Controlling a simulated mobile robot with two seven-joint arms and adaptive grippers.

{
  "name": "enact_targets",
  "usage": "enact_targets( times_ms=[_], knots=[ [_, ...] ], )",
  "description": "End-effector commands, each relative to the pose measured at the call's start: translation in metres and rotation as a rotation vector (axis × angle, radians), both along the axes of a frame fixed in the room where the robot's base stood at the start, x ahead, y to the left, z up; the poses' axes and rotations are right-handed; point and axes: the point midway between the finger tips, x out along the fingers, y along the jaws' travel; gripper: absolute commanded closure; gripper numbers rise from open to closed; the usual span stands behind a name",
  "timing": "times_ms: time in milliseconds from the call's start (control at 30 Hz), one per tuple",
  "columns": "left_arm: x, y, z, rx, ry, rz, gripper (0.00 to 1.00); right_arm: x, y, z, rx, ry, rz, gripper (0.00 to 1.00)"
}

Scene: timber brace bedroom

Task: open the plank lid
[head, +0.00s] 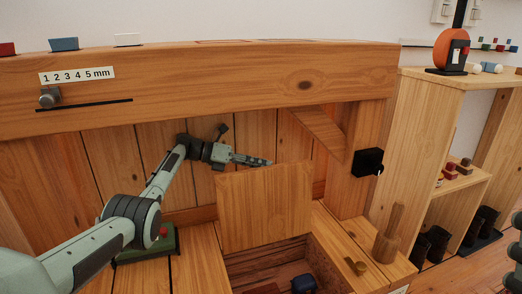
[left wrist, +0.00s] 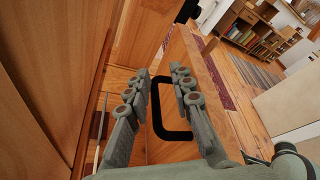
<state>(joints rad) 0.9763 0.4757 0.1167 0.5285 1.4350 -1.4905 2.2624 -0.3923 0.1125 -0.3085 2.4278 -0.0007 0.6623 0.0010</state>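The plank lid (head: 265,208) is a square of light wood. It stands raised, close to upright, at the back of an open compartment (head: 262,252) in the bench. My left gripper (head: 268,162) is at the lid's top edge, partly behind it. In the left wrist view the fingers of my left gripper (left wrist: 160,70) are apart, with a black loop handle (left wrist: 154,115) showing between them. The fingers do not look closed on the handle; contact is unclear.
A blue item (head: 304,284) lies inside the compartment. A wooden mallet (head: 388,235) stands on the bench at right, near a brass piece (head: 356,266). A black block (head: 368,162) sticks out from the right post. A thick beam (head: 220,85) crosses above my left arm.

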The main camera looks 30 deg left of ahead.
Motion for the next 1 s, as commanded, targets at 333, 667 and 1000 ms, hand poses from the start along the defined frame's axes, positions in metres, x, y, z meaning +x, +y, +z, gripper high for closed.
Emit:
enact_targets(
  times_ms=[333,667,1000],
  knots=[
    [0.002,0.001,0.061,0.0,-0.009,0.002,0.82,0.0,0.0,0.0,0.0,0.0,0.0,0.6],
    [0.001,0.001,0.066,0.0,-0.006,0.001,0.82,0.0,0.0,0.0,0.0,0.0,0.0,0.6],
    [0.001,0.001,0.066,0.0,-0.007,0.002,0.82,0.0,0.0,0.0,0.0,0.0,0.0,0.6]
  ],
)
